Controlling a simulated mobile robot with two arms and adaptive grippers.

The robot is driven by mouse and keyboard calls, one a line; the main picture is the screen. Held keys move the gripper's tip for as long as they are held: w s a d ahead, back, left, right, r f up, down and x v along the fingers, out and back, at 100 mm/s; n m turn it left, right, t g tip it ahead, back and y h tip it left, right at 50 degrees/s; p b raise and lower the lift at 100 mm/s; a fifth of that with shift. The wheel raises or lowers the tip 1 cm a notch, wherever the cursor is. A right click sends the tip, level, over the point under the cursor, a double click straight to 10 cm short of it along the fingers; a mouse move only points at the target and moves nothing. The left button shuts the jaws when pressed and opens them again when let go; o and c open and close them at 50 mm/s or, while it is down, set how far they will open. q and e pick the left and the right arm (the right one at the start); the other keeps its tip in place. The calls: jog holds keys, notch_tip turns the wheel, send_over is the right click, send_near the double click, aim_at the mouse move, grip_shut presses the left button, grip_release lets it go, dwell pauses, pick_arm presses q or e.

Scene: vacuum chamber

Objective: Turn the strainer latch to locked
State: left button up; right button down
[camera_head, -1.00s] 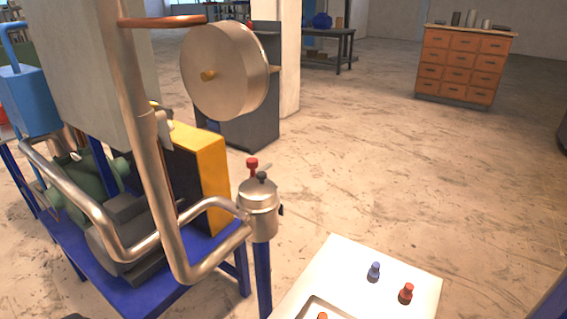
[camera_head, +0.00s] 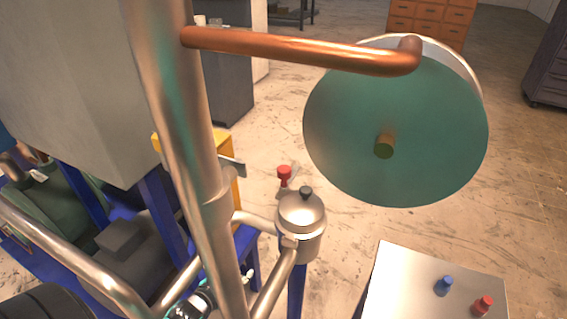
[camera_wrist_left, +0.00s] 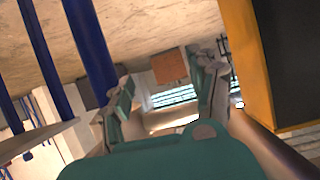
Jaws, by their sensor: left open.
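The strainer looks to be the metal canister (camera_head: 300,235) with a domed lid and dark knob, at the middle of the head view. It stands upright on a blue post, joined to bent steel pipes. I cannot make out its latch or its setting. My left gripper (camera_wrist_left: 172,75) is open and empty in the left wrist view, its two fingers well apart. In the head view only a dark part of my left arm shows low, behind the thick pipe, left of the canister and apart from it. My right gripper is not in view.
A thick vertical pipe (camera_head: 185,150) stands left of the strainer. A large round disc (camera_head: 430,130) and copper pipe (camera_head: 300,50) overhang at upper right. A red-handled valve (camera_head: 284,174) is behind the lid. A white-topped table (camera_head: 410,285) with blue and red knobs is at lower right.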

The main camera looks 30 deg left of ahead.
aim_at(280, 175)
pick_arm(q)
jog(key=w+d+r+m+t+h+p, duration=0.1)
jog(key=w+r+t, duration=0.15)
jog(key=r, duration=0.95)
jog(key=w+d+r+t+h, duration=0.1)
jog(key=d+r+t, duration=0.15)
jog(key=r, duration=0.95)
jog(key=w+p, duration=0.1)
jog(key=w, duration=0.4)
jog(key=w+p, duration=0.1)
jog(key=w, duration=0.4)
jog(key=w+d+p, duration=0.1)
jog(key=w, duration=0.5)
jog(key=shift+f+p, duration=0.1)
jog(key=shift+p, duration=0.25)
jog(key=shift+w+d, duration=0.1)
jog(key=shift+w, duration=0.4)
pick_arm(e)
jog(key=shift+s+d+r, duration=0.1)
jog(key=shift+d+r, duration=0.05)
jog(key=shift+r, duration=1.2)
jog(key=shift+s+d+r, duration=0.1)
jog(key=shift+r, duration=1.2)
pick_arm(q)
jog(key=c, duration=1.1)
jog(key=shift+f, duration=0.1)
grip_shut()
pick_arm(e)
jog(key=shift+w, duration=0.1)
